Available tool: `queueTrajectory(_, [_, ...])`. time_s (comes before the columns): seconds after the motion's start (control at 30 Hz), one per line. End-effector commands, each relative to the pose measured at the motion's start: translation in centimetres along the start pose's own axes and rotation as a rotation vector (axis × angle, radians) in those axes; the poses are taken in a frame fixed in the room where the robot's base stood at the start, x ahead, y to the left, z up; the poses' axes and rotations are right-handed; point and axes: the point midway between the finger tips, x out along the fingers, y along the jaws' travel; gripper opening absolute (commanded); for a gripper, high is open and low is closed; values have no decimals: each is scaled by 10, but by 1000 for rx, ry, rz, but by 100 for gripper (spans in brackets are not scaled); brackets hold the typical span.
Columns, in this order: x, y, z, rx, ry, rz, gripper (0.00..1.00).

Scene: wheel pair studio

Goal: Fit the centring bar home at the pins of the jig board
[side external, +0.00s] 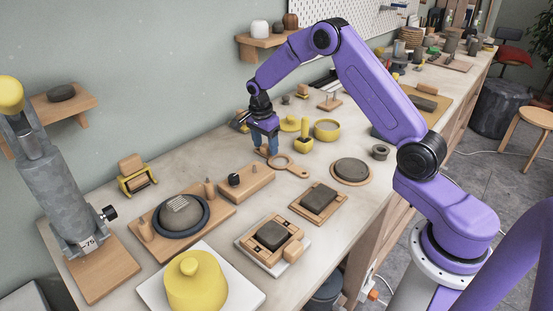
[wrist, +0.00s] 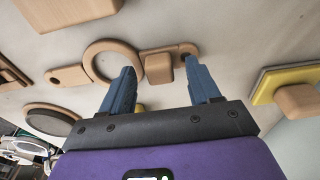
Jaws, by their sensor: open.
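The centring bar, a flat wooden bar with a wide ring (side external: 282,161) and a raised grip block, lies on the bench. In the wrist view its ring (wrist: 88,64) is left of centre and the grip block (wrist: 158,68) sits between my fingertips, apart from both. My gripper (side external: 265,148), with blue fingers, is open and empty over the bar's far part, pointing down; it also shows in the wrist view (wrist: 161,75). The jig board (side external: 222,213) is a wooden board at left with upright pins (side external: 208,187) at its ends and a grey disc in a dark ring between them.
A wooden block with a black knob (side external: 246,183) stands between the bar and the jig board. A grey press (side external: 48,180) stands far left, a yellow lidded piece (side external: 193,283) in front. Small boards with dark blocks (side external: 270,238) and a round dark disc (side external: 351,169) lie nearer.

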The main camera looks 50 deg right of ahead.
Motion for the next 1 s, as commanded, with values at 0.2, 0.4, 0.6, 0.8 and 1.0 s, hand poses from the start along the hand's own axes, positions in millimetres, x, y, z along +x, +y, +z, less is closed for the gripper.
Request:
queueTrajectory(0.2, [0, 0, 0, 0, 0, 0, 26])
queueTrajectory(0.4, [0, 0, 0, 0, 0, 0, 1])
queueTrajectory(0.6, [-2, 0, 0, 0, 0, 0, 1])
queueTrajectory(0.8, [-14, -1, -1, 0, 0, -3, 1])
queueTrajectory(1.0, [-41, 6, -4, 0, 0, -3, 1])
